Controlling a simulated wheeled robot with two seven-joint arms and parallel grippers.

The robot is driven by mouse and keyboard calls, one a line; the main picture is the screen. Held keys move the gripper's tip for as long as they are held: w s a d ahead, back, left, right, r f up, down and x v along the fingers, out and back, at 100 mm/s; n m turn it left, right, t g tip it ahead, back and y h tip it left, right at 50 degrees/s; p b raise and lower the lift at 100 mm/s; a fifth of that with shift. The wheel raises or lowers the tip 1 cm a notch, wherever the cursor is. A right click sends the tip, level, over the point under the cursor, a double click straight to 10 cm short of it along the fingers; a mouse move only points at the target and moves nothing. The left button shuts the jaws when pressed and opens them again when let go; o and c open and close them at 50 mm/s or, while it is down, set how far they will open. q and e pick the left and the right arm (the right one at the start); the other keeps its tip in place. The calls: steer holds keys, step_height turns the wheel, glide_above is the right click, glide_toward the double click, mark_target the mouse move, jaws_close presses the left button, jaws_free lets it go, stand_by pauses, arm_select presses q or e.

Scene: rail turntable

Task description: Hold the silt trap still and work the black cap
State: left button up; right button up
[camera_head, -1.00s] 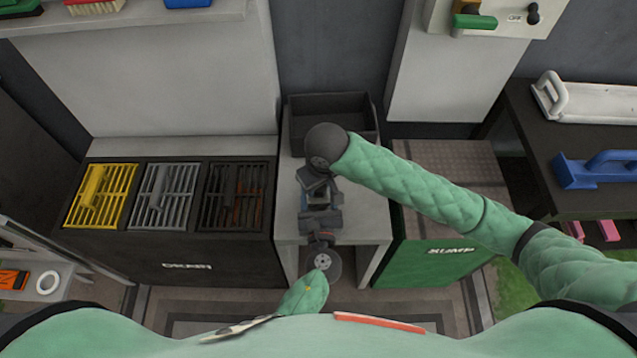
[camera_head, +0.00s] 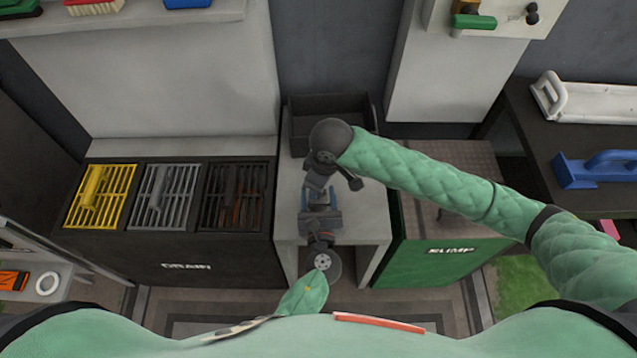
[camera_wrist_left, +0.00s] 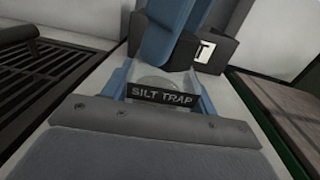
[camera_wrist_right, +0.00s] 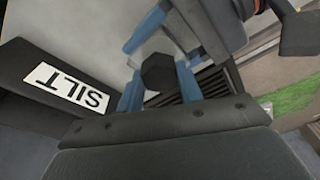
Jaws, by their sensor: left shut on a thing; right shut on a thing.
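The silt trap (camera_wrist_left: 162,96), with its dark name plate, sits between the blue fingers of my left gripper (camera_wrist_left: 160,84). That gripper is shut on it above the pale stand. The black cap (camera_wrist_right: 158,72), a dark many-sided piece, sits between the blue fingers of my right gripper (camera_wrist_right: 157,78), which is shut on it. In the head view my right gripper (camera_head: 319,192) comes from above and my left gripper (camera_head: 320,208) from the near side, close together. They hide most of the trap and cap there.
A dark bin (camera_head: 299,125) labelled SILT in the right wrist view stands behind the trap. The drain unit (camera_head: 165,255) with yellow, grey and dark grates is to the left. The green sump unit (camera_head: 447,256) is to the right. My two grippers leave little room between them.

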steer(key=n, duration=0.3)
steer(key=shift+n+g, duration=0.5)
steer(key=shift+n, duration=1)
steer(key=shift+f+n, duration=0.1)
steer(key=shift+n, duration=0.5)
steer(key=shift+r, duration=1.65)
steer(key=shift+r, duration=2.45)
